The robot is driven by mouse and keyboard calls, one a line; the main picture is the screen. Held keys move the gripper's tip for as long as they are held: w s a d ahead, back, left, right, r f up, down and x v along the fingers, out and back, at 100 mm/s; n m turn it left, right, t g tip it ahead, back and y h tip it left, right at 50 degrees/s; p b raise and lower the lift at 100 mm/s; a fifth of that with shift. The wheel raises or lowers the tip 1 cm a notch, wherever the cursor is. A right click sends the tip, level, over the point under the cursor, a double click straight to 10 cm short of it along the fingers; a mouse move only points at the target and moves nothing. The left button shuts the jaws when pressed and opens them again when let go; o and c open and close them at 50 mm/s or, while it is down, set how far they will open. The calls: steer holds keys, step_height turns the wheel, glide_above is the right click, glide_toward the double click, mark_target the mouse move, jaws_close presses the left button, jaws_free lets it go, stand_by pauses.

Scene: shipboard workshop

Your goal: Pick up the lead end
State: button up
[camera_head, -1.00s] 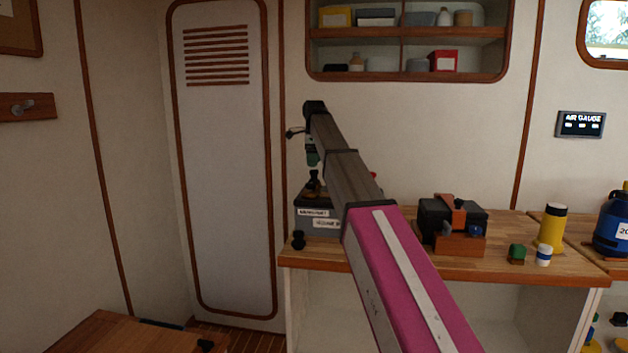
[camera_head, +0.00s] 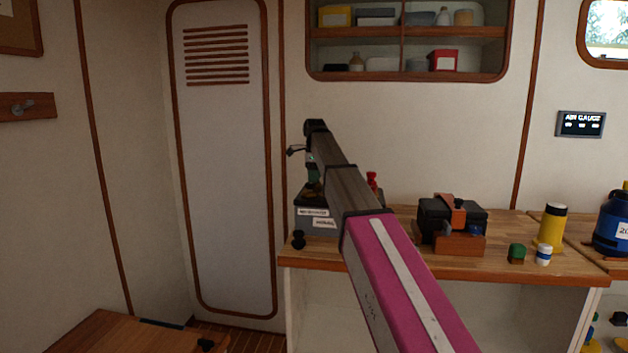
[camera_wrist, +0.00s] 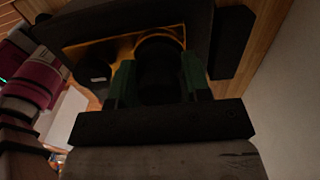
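In the head view my gripper (camera_head: 313,178) is low over the labelled grey box (camera_head: 318,222) at the counter's left end. In the wrist view its green fingers (camera_wrist: 158,85) stand apart, one on each side of a dark upright cylindrical piece (camera_wrist: 158,65), which may be the lead end. A yellow-orange surface shows around that piece. The view is dark, and I cannot tell whether the fingers touch it. In the head view my gripper hides the piece. A small black knobbed piece (camera_head: 298,240) is at the counter's front left edge.
The wall is close behind.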

steer(key=shift+c, duration=1)
steer(key=shift+r, duration=0.45)
steer(key=r, duration=0.3)
steer(key=shift+s+a+r, duration=0.3)
steer(key=shift+s+r, duration=0.05)
steer(key=shift+r, duration=0.05)
steer(key=s+a+r, duration=0.6)
steer(key=s+a, duration=0.1)
steer(key=shift+s+a, duration=0.25)
steer(key=shift+s, duration=0.05)
